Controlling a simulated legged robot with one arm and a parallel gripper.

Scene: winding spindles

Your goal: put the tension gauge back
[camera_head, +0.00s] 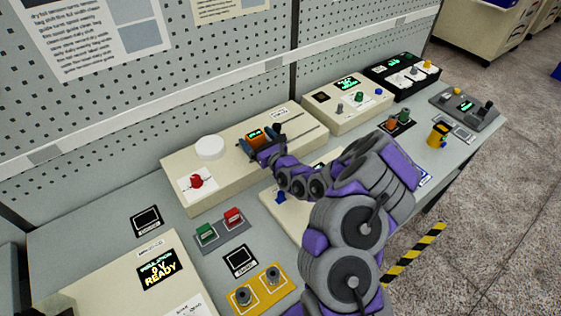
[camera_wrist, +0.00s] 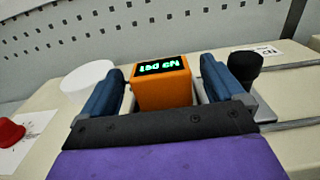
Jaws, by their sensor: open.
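The tension gauge (camera_head: 257,137) is a small orange block with a green lit display on its top. It stands upright on a long cream console (camera_head: 180,160) at the back of the bench. The gauge also shows in the wrist view (camera_wrist: 163,88). My gripper (camera_head: 262,145) is open, with one blue finger on each side of the gauge. Small gaps show between the fingers and the orange sides in the wrist view (camera_wrist: 163,78). A pale grey piece (camera_wrist: 203,97) shows beside the gauge, partly hidden by the fingers. The gauge's lower front is hidden by my gripper.
A white round cap (camera_head: 210,148) and a red button (camera_head: 196,181) are left of the gauge. A black knob (camera_wrist: 246,66) stands close by the right finger. Metal rods (camera_head: 303,134) lie to the right. Green and red blocks (camera_head: 233,217) sit nearer on the bench.

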